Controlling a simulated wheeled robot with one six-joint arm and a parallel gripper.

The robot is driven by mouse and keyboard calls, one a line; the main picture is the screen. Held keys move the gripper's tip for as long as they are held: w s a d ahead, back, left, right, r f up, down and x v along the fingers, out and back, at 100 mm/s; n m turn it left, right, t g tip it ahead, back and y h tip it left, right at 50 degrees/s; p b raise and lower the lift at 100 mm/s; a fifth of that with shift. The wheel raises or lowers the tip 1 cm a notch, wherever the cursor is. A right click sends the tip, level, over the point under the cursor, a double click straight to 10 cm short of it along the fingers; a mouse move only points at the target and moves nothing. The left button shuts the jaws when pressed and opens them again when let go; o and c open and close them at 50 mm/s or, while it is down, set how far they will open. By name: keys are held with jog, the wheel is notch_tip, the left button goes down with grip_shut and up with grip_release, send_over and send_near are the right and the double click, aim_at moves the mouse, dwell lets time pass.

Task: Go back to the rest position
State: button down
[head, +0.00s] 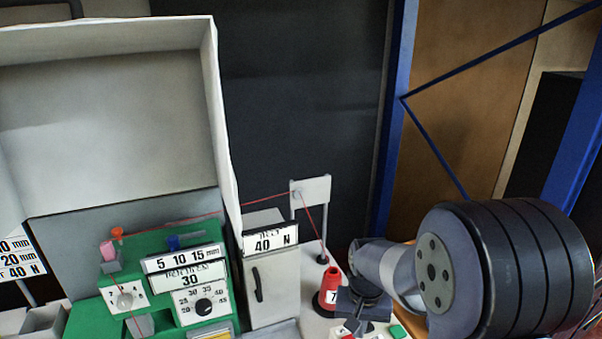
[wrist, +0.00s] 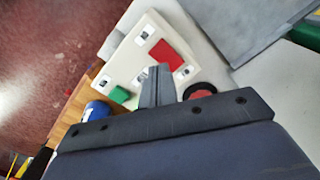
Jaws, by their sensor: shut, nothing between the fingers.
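My gripper (head: 362,300) is at the lower right of the head view, low over the table and close to the red thread cone (head: 331,288) marked 7. In the wrist view my gripper (wrist: 157,84) shows its fingers together with nothing between them. They are in front of a pale control panel (wrist: 130,70) with a red rectangle and a green block. The panel's lower part is cut off in the head view. Whether the fingers touch anything is unclear.
A green machine (head: 150,265) with dials stands left of a grey cabinet (head: 272,285) marked 40 N. A red thread runs to a white plate on a post (head: 312,190). A blue cylinder (wrist: 97,111) stands beside the panel. A blue frame (head: 395,110) rises behind.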

notch_tip(320, 180, down, 6)
jog(key=b, duration=0.4)
jog(key=shift+r, duration=0.25)
